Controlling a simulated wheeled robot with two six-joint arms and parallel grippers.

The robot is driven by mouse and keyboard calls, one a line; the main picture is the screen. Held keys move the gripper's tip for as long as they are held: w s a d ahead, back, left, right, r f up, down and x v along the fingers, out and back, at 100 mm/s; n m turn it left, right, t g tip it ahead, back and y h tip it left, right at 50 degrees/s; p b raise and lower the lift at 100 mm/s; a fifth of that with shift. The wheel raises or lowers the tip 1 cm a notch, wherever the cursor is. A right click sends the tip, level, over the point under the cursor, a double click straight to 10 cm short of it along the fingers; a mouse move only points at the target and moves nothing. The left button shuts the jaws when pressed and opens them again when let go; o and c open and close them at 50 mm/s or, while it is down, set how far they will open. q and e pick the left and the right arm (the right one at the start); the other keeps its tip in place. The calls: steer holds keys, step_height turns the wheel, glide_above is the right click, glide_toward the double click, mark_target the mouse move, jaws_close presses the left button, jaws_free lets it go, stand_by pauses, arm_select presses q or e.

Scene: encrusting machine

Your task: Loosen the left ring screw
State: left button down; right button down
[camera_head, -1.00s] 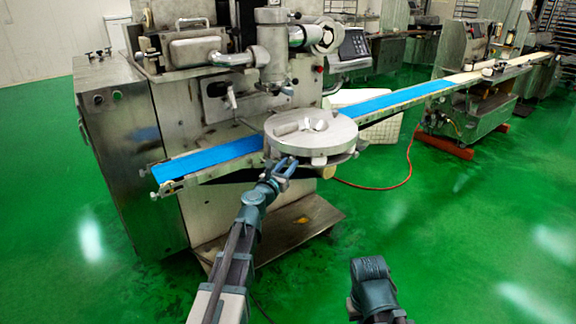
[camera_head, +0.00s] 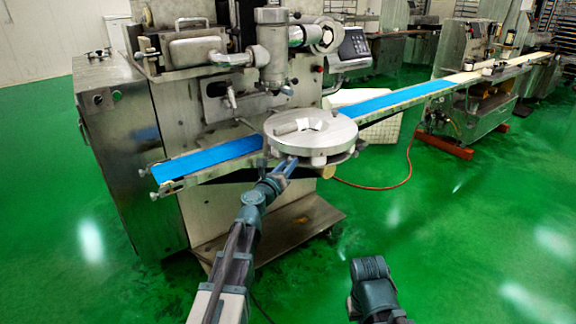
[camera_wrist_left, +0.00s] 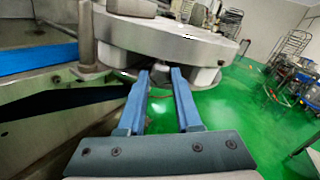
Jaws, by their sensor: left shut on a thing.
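The round metal disc (camera_head: 330,137) sits at the front of the machine beside the blue belt. My left gripper (camera_head: 288,165) reaches up to its underside at the near left edge. In the left wrist view, the two blue fingers of my left gripper (camera_wrist_left: 160,72) point at the shadowed space under the disc rim (camera_wrist_left: 165,45). They are shut on a small part there, apparently the left ring screw, though its shape is mostly hidden. Only a segment of my right arm shows at the bottom of the head view; its gripper is out of frame.
The blue conveyor belt (camera_head: 210,160) runs past behind the disc. The steel machine body (camera_head: 130,150) stands to the left. A red hose (camera_head: 385,187) lies on the green floor at right. The floor in front is open.

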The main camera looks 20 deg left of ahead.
arm_select(q)
steer(key=c, duration=0.6)
jaws_free()
